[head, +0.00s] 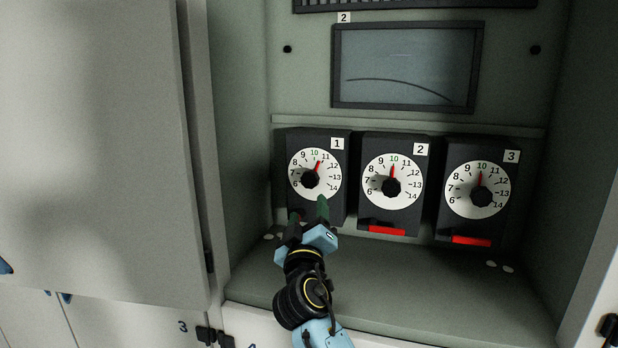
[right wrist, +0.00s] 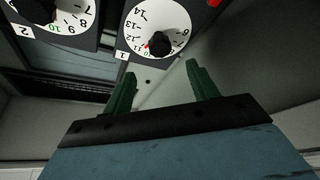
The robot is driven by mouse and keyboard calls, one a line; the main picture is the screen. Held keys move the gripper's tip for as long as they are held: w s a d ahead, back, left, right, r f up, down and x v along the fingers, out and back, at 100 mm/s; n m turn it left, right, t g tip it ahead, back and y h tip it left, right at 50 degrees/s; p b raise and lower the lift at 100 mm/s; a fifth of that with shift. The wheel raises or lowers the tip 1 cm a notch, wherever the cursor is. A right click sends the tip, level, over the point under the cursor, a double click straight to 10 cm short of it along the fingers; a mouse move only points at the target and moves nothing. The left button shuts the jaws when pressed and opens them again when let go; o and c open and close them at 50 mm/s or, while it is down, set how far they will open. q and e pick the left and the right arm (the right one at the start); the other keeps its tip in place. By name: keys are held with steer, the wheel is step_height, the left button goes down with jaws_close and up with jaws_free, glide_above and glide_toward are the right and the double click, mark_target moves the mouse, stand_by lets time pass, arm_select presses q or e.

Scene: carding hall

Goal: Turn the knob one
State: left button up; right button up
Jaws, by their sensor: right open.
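Knob one (head: 311,180) is a black knob on a white dial (head: 331,187) in the box labelled 1. Its red pointer stands right of the green 10, around 10 to 11. My right gripper (head: 309,208) is open, just below the knob in the head view, its green fingers covering the lower part of the box. In the right wrist view the scene is upside down; knob one (right wrist: 160,43) shows beyond the gap between the open fingertips (right wrist: 160,68), and nothing is between them. Contact with the knob is not visible. My left gripper is not in view.
Knob two (head: 391,188) and knob three (head: 481,192) stand to the right, both pointing near 10, with red bars below their dials. A dark gauge (head: 408,66) is above. An open cabinet door (head: 100,140) is at the left. The shelf (head: 400,280) is mostly clear.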

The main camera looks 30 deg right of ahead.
mark_target(310, 182)
steer(key=p+x, duration=0.2)
steer(key=x, duration=1)
steer(key=shift+c, duration=0.5)
steer(key=c, duration=0.9)
steer(key=n+p, duration=0.2)
steer(key=n+y+p, duration=0.1)
steer(key=n+p, duration=0.1)
steer(key=p, duration=0.1)
steer(key=shift+r+y+p, duration=0.25)
steer(key=shift+y+p, duration=0.05)
steer(key=shift+p, duration=0.05)
steer(key=shift+f+n+y+p, duration=0.1)
steer(key=shift+n+y+p, duration=0.2)
steer(key=shift+n+p, duration=0.2)
steer(key=shift+f, duration=0.1)
steer(key=o, duration=1)
